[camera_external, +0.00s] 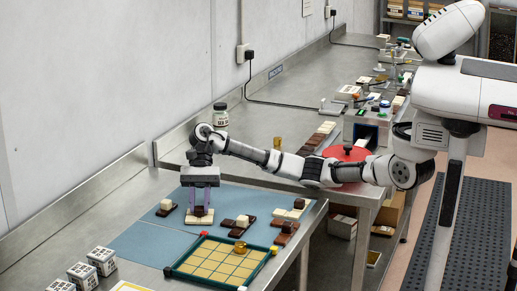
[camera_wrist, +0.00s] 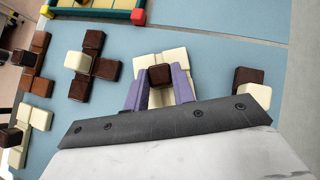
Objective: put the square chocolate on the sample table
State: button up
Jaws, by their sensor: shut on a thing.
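The square chocolate (camera_wrist: 172,56) is a flat cream block with a small dark brown knob (camera_wrist: 159,75) on top. My gripper (camera_wrist: 160,92) has its two purple fingers shut on the knob, with the cream base below them. In the external view my gripper (camera_external: 200,200) points down over the blue mat, with the square chocolate (camera_external: 205,218) at its fingertips. I cannot tell whether the base touches the mat. Which surface is the sample table is not clear from the views.
The blue mat (camera_external: 140,240) bears other chocolates: a dark one with a cream knob (camera_external: 165,206), a dark cross (camera_external: 242,222) and several on the right. A green-rimmed grid tray (camera_external: 190,272) with a gold ball stands in front. A red round plate (camera_external: 332,153) lies farther back.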

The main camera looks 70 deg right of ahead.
jog(key=shift+f, duration=0.2)
jog(key=o, duration=1)
jog(key=shift+r, duration=0.1)
jog(key=shift+r, duration=0.2)
jog(key=b+v, duration=0.3)
jog(key=v, duration=0.9)
jog(key=shift+d+b, duration=0.1)
jog(key=shift+b, duration=0.2)
jog(key=shift+f, duration=0.1)
